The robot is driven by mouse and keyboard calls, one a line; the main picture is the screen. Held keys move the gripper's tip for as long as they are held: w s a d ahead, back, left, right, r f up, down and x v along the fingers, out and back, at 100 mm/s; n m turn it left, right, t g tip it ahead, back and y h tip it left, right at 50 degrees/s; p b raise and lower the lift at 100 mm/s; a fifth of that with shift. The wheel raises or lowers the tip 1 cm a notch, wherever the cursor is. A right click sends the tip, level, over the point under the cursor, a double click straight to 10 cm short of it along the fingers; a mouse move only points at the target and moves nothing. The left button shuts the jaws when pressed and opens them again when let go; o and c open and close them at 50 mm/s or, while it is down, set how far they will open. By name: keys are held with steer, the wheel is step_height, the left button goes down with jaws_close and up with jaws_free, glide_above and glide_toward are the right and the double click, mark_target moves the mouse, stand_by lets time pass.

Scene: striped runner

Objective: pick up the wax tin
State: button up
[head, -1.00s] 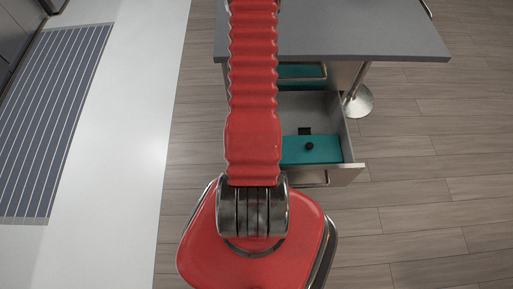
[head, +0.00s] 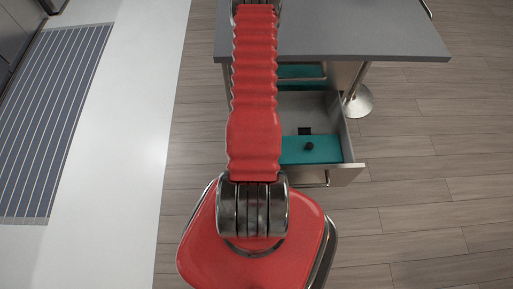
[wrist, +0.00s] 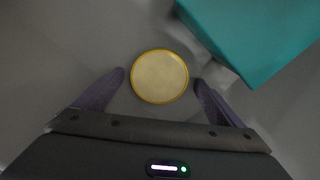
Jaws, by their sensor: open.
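The wax tin (wrist: 160,76), a round, pale yellow disc with a darker yellow rim, lies on a grey surface in the wrist view. My gripper (wrist: 159,82) is open, with one dark finger on each side of the tin. Small gaps show between the fingertips and the rim, and nothing is held. I cannot tell the height of the fingers above the surface. In the head view my red arm hides the gripper, and the tin does not show.
A teal box (wrist: 255,38) is close to the tin at the upper right of the wrist view. In the head view an open drawer (head: 327,110) under a grey tabletop (head: 350,35) holds a teal block (head: 322,152) with a dark knob. Wooden floor lies clear to the right.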

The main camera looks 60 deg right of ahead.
steer(key=shift+c, duration=0.6)
steer(key=c, duration=1.1)
